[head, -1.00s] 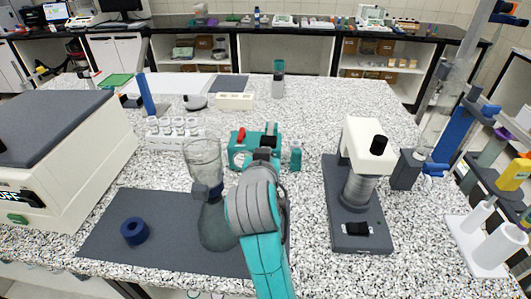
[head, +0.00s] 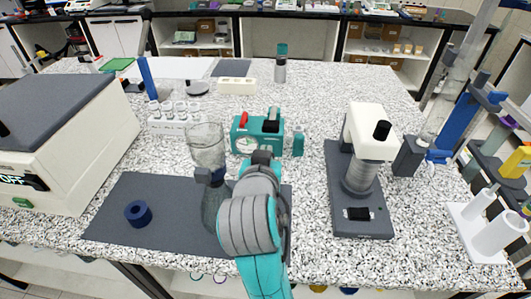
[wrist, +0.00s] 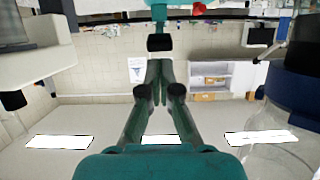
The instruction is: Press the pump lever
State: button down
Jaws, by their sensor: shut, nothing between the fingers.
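The teal pump (head: 244,138) stands on the speckled bench near the middle of the head view. It has a red lever-like part (head: 243,119) at its left and a black block (head: 271,126) at its upper right. In the upside-down wrist view, the black block (wrist: 159,43) lies straight ahead of my fingertips, with the red part (wrist: 199,8) off to one side. My gripper (wrist: 160,68) is shut and empty, with a small apparent gap to the black block. Contact cannot be told. In the head view my arm hides most of the gripper.
A glass filter funnel (head: 206,145) on a flask stands close left of my arm on a dark mat (head: 110,215), with a blue ring (head: 138,213). A white-topped device (head: 370,135) stands to the right. A small teal bottle (head: 299,142) is beside the pump.

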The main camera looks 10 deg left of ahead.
jog(key=w+r+g, duration=0.1)
jog(key=w+r, duration=0.3)
jog(key=r, duration=0.5)
jog(key=shift+r+g, duration=0.15)
jog(key=shift+g, duration=0.25)
send_over(271, 126)
jog(key=w, duration=0.2)
jog(key=f, duration=0.5)
jog(key=shift+s, duration=0.25)
jog(key=shift+s+a+f, duration=0.1)
jog(key=shift+s+f, duration=0.15)
jog(key=shift+f, duration=0.35)
jog(key=shift+s+f, duration=0.2)
jog(key=shift+f, duration=0.35)
jog(key=shift+s+f, duration=0.15)
jog(key=shift+f, duration=0.5)
